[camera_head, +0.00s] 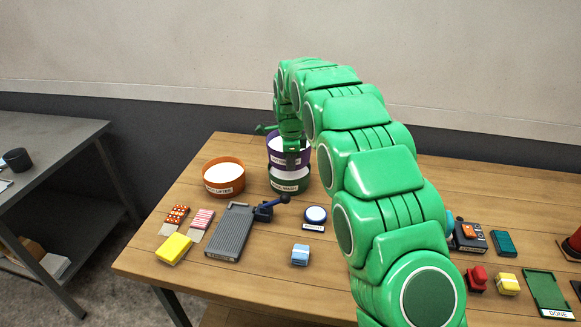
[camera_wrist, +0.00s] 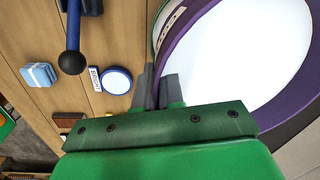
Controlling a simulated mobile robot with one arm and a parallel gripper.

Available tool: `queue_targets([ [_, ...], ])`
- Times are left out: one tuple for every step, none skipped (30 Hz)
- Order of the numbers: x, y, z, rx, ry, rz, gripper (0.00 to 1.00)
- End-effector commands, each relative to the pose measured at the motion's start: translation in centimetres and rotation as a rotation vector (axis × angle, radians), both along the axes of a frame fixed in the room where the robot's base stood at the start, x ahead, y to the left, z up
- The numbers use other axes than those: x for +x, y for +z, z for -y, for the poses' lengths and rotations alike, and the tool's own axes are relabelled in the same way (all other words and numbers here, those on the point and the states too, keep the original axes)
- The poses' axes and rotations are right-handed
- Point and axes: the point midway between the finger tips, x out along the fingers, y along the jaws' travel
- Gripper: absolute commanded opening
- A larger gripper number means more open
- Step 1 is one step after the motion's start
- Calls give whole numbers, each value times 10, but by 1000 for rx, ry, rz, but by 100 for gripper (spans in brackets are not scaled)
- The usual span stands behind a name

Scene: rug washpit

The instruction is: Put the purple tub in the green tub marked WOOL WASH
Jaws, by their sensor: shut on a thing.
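The purple tub (camera_head: 275,157), with a white inside, is at the back of the wooden table, directly over the green tub (camera_head: 275,184). The green tub has a pale label on its front, too small to read surely. The purple tub's lower part meets the green tub's rim in the picture; I cannot tell whether it rests inside or hangs just above. My gripper (camera_head: 291,150) is shut on the purple tub's near wall. In the wrist view, my gripper (camera_wrist: 159,90) pinches the purple rim (camera_wrist: 296,112), and the white inside fills the right side.
An orange tub (camera_head: 223,190) stands left of the green one. In front are a grey lever device (camera_head: 232,230), a round blue-and-white piece (camera_head: 315,215), a light blue block (camera_head: 300,255) and a yellow block (camera_head: 174,248). My arm covers the table's middle. Several small items lie right.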

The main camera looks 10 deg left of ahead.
Motion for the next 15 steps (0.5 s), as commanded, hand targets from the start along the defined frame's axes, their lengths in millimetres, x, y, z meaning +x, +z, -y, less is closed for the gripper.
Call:
queue_targets([
  [-1, -6, 0, 0, 1, -1, 0],
  [-1, -10, 0, -1, 1, -2, 0],
  [-1, -14, 0, -1, 1, -2, 0],
  [-1, -16, 0, -1, 1, -3, 0],
  [-1, -18, 0, -1, 1, -3, 0],
  [-1, -19, 0, -1, 1, -2, 0],
  [-1, -19, 0, -1, 0, -2, 0],
  [-1, -19, 0, 0, 0, -1, 0],
  [-1, -19, 0, 0, 0, -1, 0],
  [-1, -19, 0, 0, 0, 0, 0],
  [-1, -19, 0, 0, 0, 0, 0],
  [-1, -19, 0, 0, 0, 0, 0],
  [-1, -19, 0, 0, 0, 0, 0],
  [-1, -19, 0, 0, 0, 0, 0],
  [-1, -20, 0, 0, 0, 0, 0],
])
